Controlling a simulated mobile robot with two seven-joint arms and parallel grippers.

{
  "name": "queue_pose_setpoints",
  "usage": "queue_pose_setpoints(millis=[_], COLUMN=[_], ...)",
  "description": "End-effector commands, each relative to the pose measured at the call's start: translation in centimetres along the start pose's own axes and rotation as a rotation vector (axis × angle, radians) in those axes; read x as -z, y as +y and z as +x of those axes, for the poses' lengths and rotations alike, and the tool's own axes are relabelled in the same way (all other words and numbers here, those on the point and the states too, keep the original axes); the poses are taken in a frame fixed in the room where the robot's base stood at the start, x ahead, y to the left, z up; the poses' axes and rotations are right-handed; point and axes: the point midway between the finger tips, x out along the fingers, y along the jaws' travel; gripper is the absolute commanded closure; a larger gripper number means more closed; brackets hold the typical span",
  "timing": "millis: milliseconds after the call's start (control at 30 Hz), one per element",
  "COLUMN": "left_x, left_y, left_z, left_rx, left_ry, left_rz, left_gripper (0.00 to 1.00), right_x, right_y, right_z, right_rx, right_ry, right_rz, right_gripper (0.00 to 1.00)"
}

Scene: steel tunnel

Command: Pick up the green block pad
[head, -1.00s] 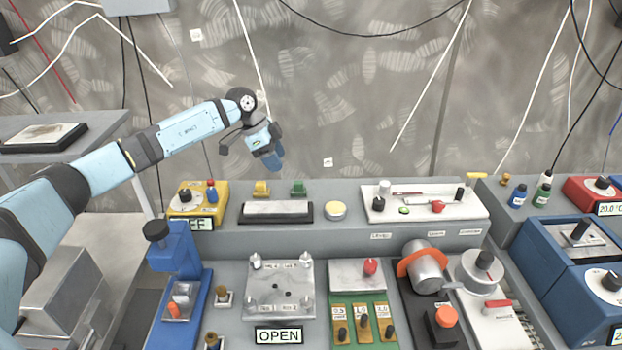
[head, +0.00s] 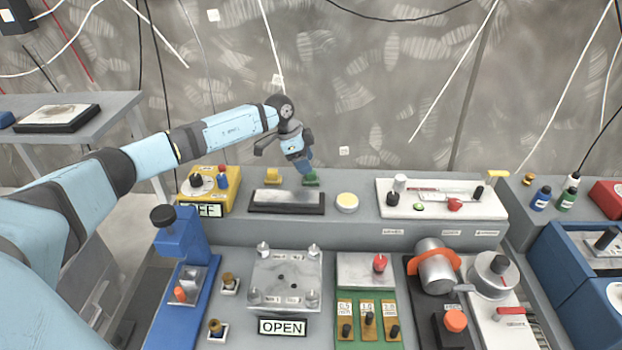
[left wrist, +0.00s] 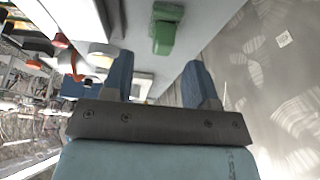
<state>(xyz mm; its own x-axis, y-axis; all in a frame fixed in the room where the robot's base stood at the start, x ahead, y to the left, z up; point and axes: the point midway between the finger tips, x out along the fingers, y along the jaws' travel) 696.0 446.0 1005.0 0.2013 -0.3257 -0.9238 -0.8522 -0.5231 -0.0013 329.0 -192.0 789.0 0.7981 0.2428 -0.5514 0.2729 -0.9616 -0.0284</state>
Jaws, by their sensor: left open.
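The green block pad (head: 311,178) sits on the back shelf, behind the right end of a grey slab in a dark tray (head: 287,209). In the left wrist view the green block pad (left wrist: 165,28) shows ahead of the fingers, between their lines and apart from them. My left gripper (head: 305,170) hangs in front of or just above the pad in the head view, its blue fingers pointing down. In the left wrist view the left gripper (left wrist: 163,85) is open with nothing between its fingers. My right gripper is not in view.
A yellow block (head: 273,176) stands left of the green one. A yellow box with a knob (head: 209,188), a round pale-yellow disc (head: 347,202) and a white tray with small parts (head: 408,207) share the shelf. The wall is close behind.

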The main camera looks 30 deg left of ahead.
Motion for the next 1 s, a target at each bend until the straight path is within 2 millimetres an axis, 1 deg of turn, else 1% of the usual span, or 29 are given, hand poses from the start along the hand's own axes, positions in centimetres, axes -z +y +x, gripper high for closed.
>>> queue_pose_setpoints(millis=[200,300,533,567,600,667,700,733,1000], left_x=[0.0,-0.1,-0.1,-0.1,-0.1,-0.1,-0.1,-0.1,-0.1], left_y=[-0.2,-0.2,-0.3,-0.3,-0.3,-0.3,-0.3,-0.3,-0.3], left_z=[3.2,4.4,4.7,4.7,4.6,4.6,4.6,4.6,4.6], left_rx=[-0.004,-0.002,-0.001,-0.001,-0.001,-0.001,-0.001,-0.001,-0.001], left_ry=[0.000,-0.001,0.000,0.000,0.000,0.000,0.000,0.000,0.000], left_rz=[-0.001,-0.001,0.000,0.000,0.000,0.000,0.000,0.000,0.000], left_gripper=[0.47,0.47,0.47,0.51,0.61,0.74,0.84,0.86,0.86], right_x=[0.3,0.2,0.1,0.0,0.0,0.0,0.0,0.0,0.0], right_y=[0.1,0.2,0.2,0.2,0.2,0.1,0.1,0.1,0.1], right_z=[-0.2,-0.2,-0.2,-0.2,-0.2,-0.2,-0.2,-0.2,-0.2], right_rx=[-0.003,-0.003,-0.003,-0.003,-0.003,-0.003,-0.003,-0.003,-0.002], right_ry=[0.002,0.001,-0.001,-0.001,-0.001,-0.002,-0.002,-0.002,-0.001], right_rz=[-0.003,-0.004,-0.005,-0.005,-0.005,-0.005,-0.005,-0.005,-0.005], right_gripper=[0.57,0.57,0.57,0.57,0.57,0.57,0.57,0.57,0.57])
